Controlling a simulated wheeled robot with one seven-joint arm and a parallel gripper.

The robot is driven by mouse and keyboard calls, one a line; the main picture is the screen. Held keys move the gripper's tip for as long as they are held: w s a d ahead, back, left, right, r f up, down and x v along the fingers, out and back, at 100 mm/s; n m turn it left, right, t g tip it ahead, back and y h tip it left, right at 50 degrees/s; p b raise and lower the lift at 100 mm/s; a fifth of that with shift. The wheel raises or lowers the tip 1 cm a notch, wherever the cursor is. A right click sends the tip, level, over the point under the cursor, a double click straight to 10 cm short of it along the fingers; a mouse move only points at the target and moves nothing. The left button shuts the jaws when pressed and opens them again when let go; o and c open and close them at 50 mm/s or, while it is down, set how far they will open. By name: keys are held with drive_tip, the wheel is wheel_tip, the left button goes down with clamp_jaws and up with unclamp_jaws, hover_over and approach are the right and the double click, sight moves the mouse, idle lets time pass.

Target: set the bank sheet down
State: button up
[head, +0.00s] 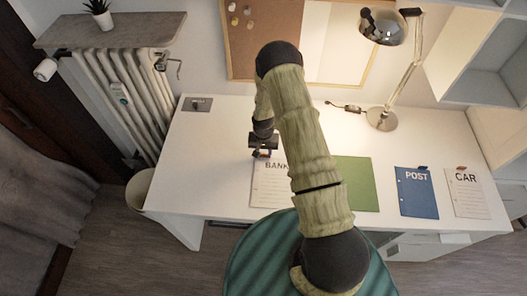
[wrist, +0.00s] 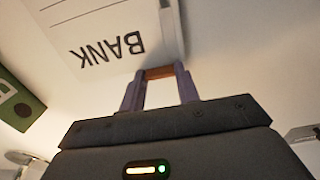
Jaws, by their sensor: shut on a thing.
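The bank sheet (head: 268,188) is white, with "BANK" in dark letters and ruled lines. It is at the desk's middle, partly hidden behind my arm. In the wrist view the bank sheet (wrist: 85,25) appears upside down, its lettered edge towards my fingers. My gripper (head: 264,153) is at the sheet's far edge. In the wrist view my gripper (wrist: 160,78) is shut on a small orange-brown tab (wrist: 160,72) at that edge. I cannot tell whether the sheet lies flat on the desk or just above it.
A green folder (head: 357,184), a blue POST sheet (head: 417,198) and a white CAR sheet (head: 467,198) lie to the right on the white desk (head: 210,150). A lamp (head: 382,118) stands behind them. The desk's left part is mostly clear.

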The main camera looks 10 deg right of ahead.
drive_tip(key=shift+f, duration=0.1)
drive_tip(key=o, duration=0.9)
drive_tip(key=shift+r+b, duration=1.4)
drive_tip(key=shift+r, duration=4.75)
